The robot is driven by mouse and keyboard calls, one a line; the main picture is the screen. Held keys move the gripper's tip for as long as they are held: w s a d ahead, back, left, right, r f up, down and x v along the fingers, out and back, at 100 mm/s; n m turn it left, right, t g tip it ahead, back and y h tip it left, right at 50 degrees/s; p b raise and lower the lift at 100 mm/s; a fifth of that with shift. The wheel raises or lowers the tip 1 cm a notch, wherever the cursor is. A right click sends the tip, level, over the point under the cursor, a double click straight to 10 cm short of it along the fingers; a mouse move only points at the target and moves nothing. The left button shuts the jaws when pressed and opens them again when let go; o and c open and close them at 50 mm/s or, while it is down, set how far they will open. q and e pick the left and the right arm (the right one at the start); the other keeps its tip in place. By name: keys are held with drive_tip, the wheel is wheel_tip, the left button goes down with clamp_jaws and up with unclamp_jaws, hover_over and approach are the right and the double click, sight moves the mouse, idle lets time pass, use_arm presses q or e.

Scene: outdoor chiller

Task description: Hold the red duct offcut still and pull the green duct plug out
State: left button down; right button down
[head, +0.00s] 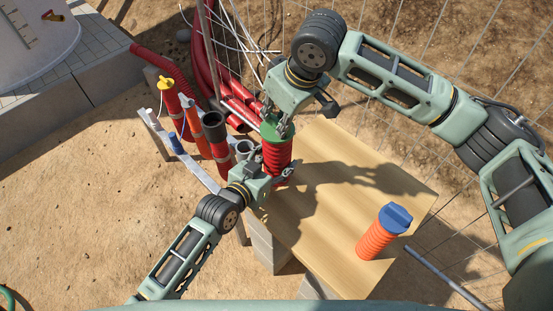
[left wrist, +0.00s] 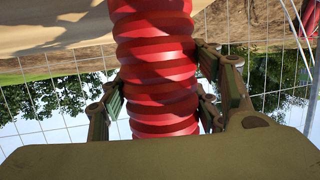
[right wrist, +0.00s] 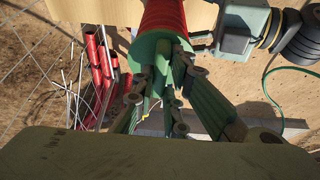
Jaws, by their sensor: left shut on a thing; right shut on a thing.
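The red duct offcut (head: 277,158) stands upright on the plywood board, a ribbed tube with the green duct plug (head: 268,131) at its top end. My left gripper (head: 268,177) is shut on the offcut's side; in the left wrist view its fingers sit on both sides of the red ribbed tube (left wrist: 158,75). My right gripper (head: 279,122) is above the offcut, shut on the plug's top. In the right wrist view the fingers close on a grip of the green plug (right wrist: 150,55), which meets the red tube's end.
An orange duct piece (head: 376,240) with a blue plug (head: 395,217) stands on the front right of the board (head: 325,170). Several capped tubes (head: 190,118) stand in a rack to the left. Red pipes and a wire fence lie behind. The board's middle is clear.

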sight(279, 120)
use_arm(q)
drive_tip(key=shift+w, duration=0.2)
use_arm(e)
drive_tip(key=shift+d+r, duration=0.15)
drive_tip(key=shift+r, duration=0.15)
use_arm(q)
drive_tip(key=shift+s, duration=0.1)
use_arm(e)
drive_tip(key=shift+r, duration=2.95)
drive_tip(key=c, duration=2.4)
unclamp_jaws()
clamp_jaws()
use_arm(q)
drive_tip(key=shift+f, duration=0.1)
drive_tip(key=c, duration=0.5)
unclamp_jaws()
drive_tip(key=shift+c, duration=0.2)
